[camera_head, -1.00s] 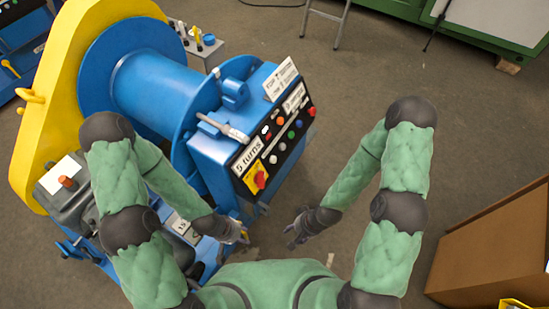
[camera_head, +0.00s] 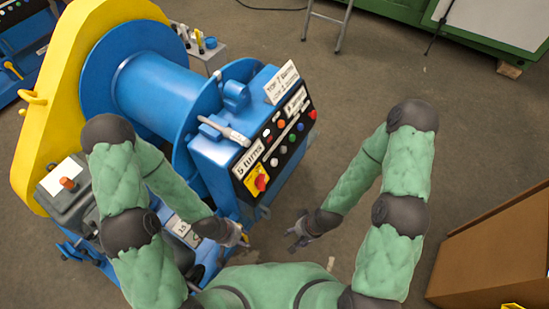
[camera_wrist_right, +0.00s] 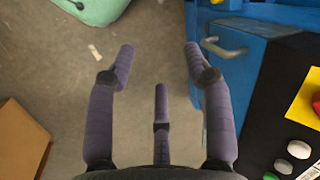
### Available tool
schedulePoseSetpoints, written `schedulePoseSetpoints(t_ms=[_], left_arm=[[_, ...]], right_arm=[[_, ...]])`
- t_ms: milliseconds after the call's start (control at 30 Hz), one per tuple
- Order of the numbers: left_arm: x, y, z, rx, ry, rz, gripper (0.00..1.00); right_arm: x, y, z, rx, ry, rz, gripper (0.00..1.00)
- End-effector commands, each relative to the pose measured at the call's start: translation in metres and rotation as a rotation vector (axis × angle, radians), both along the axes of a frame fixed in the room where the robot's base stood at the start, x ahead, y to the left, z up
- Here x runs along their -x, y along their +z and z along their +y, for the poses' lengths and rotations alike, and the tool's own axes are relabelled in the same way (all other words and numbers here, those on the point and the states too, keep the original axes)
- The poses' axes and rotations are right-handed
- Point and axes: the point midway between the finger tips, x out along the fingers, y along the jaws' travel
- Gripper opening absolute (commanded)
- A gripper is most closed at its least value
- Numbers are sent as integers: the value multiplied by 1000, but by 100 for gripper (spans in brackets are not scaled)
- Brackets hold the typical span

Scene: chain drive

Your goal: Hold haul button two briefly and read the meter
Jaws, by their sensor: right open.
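The blue winch's black control panel (camera_head: 282,140) carries several coloured buttons, including an orange one (camera_head: 281,125), a blue one (camera_head: 300,127), a green one (camera_head: 291,138) and pale ones. A red knob (camera_head: 261,182) sits on a yellow plate at its near end. Their labels are too small to read, so I cannot tell which button is haul two. No meter can be made out. My right gripper (camera_head: 297,232) is open, apart from the panel and below it in the picture; its spread fingers (camera_wrist_right: 158,50) show empty. My left gripper (camera_head: 240,237) is low beside the winch, its fingers unclear.
A "5 turns" card (camera_head: 249,157) and a white sign (camera_head: 281,82) are on the control box. In the right wrist view a blue cabinet face with a handle (camera_wrist_right: 224,50) is close right of the fingers. A brown box (camera_head: 495,245) stands right; floor between is clear.

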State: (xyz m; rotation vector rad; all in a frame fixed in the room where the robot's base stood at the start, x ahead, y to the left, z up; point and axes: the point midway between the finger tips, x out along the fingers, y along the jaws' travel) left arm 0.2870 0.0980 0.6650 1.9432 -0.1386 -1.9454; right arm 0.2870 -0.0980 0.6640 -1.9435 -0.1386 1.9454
Motion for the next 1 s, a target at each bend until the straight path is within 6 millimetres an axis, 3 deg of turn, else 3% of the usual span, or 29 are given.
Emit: schedulePoseSetpoints(t_ms=[433,633,1000], left_arm=[[0,0,0,0,0,0,40],[0,0,0,0,0,0,40],[0,0,0,0,0,0,40]], right_arm=[[0,0,0,0,0,0,52],[0,0,0,0,0,0,0],[0,0,0,0,0,0,0]])
